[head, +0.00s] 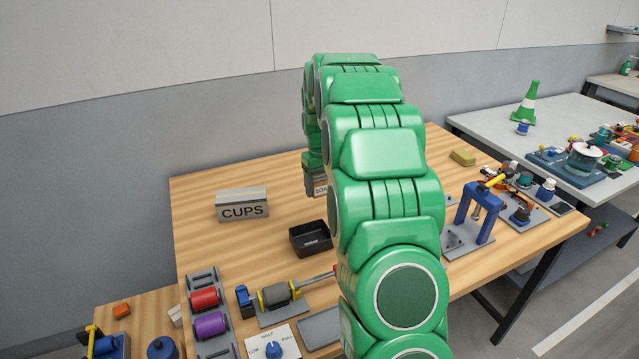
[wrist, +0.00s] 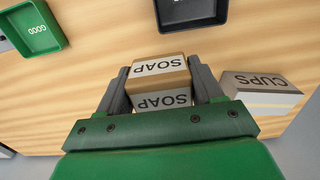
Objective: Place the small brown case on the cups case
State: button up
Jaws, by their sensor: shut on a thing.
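The small brown case (wrist: 160,72) shows between my jaws in the wrist view, with SOAP lettering on two visible faces. My gripper (wrist: 163,87) is shut on it, one dark finger on each side. In the head view, part of the lettered case (head: 320,191) shows below my gripper (head: 312,180), and my arm hides the rest. The cups case (head: 242,206), a grey box lettered CUPS, stands on the wooden table to the left of my gripper. In the wrist view the cups case (wrist: 262,88) is right of the held case, apart from it.
A black open tray (head: 311,239) sits on the table in front of the cups case. A green tray (wrist: 33,28) lettered GOOD shows in the wrist view. Rollers (head: 205,299), a dial box (head: 273,344) and a blue press frame (head: 482,208) stand nearer the table's front and right.

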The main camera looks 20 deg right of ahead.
jog(key=shift+s+a+r, duration=0.1)
jog(key=shift+a+r, duration=0.2)
jog(key=shift+a, duration=0.1)
jog(key=w+a+r, duration=0.1)
jog(key=a+r, duration=0.3)
jog(key=a, duration=0.6)
jog(key=w+a+r, duration=0.1)
jog(key=a+r, duration=0.3)
jog(key=a, duration=0.6)
send_over(241, 196)
jog(key=s, duration=0.1)
notch_tip(241, 196, down, 8)
jog(key=shift+d+f, duration=0.1)
jog(key=shift+f, duration=0.1)
jog(key=shift+w+f, duration=0.4)
jog(key=shift+f, duration=0.2)
jog(key=shift+w+f, duration=0.2)
jog(key=shift+f, duration=1.5)
jog(key=shift+f, duration=0.1)
